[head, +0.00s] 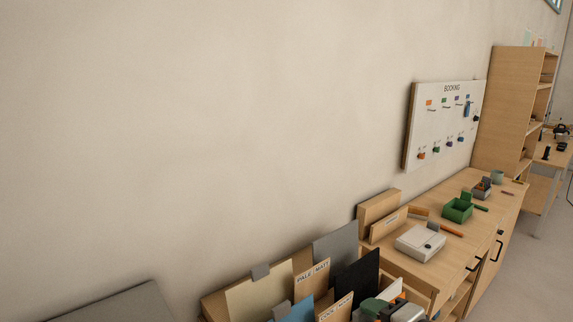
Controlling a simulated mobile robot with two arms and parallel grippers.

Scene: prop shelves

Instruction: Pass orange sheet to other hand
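I cannot make out an orange sheet in the head view. Upright sheets stand in a wooden rack (214,304) at the bottom: a cream sheet (258,299), a grey sheet (337,246), a black sheet (358,279) and a blue sheet (298,311). Wooden dividers stand among them, one labelled PALE / MATT (312,280). The rack's lower part is cut off by the frame edge.
A wooden counter (475,247) holds a white box (420,242), a green tray (458,209) and an orange stick (451,229). A BOOKING board (437,130) hangs above. A tall shelf (500,105) stands at right.

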